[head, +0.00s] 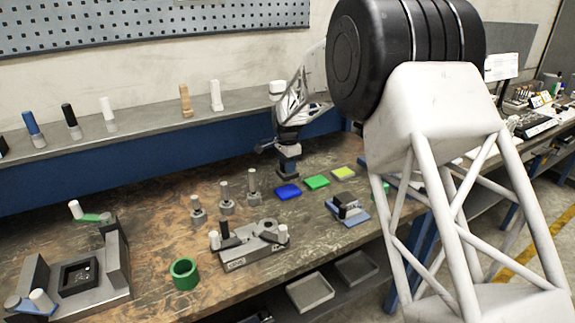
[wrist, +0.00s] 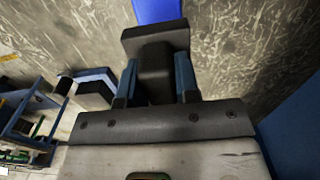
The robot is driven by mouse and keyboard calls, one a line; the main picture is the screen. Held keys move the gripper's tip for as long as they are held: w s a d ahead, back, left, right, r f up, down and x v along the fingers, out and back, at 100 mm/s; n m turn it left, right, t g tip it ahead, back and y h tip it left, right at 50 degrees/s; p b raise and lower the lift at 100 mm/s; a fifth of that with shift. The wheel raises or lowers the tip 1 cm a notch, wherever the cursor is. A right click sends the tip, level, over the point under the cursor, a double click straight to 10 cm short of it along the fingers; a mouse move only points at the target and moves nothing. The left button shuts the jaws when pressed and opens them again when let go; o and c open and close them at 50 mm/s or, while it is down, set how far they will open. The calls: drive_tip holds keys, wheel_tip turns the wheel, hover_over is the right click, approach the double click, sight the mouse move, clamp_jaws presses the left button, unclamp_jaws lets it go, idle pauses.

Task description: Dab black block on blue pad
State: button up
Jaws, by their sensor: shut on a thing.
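My gripper (head: 288,168) points down just behind the blue pad (head: 288,191) in the head view. In the wrist view its blue fingers (wrist: 156,84) are shut on the black block (wrist: 155,65), gripping its narrower stem. The block's wider dark end (wrist: 155,38) sits beyond the fingertips. The blue pad (wrist: 157,10) shows past that end at the top edge of the wrist view, partly hidden by it. The block appears just above or at the pad's back edge; I cannot tell whether they touch.
A green pad (head: 317,182) and a yellow pad (head: 343,173) lie to the right of the blue pad. Metal posts (head: 226,198) stand to the left. A grey fixture (head: 247,248) and a blue-based holder (head: 348,210) are in front. A green ring (head: 184,274) is at front left.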

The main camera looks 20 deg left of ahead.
sight(287, 178)
drive_tip(key=shift+f, duration=2.7)
drive_tip(key=shift+f, duration=0.55)
idle(0.4)
drive_tip(key=shift+r, duration=3.5)
drive_tip(key=shift+d, duration=0.1)
drive_tip(key=w+d+r+n, duration=0.1)
drive_tip(key=d+r+n, duration=0.2)
drive_tip(key=d, duration=1.1)
drive_tip(key=w+d+r+n, duration=0.1)
drive_tip(key=d+r+n, duration=0.2)
drive_tip(key=d, duration=1.2)
drive_tip(key=w+d+r+n, duration=0.1)
drive_tip(key=d+r+n, duration=0.1)
drive_tip(key=d, duration=1.3)
drive_tip(key=shift+d+r+n, duration=0.25)
drive_tip(key=shift+r+n, duration=0.15)
drive_tip(key=shift+r, duration=0.3)
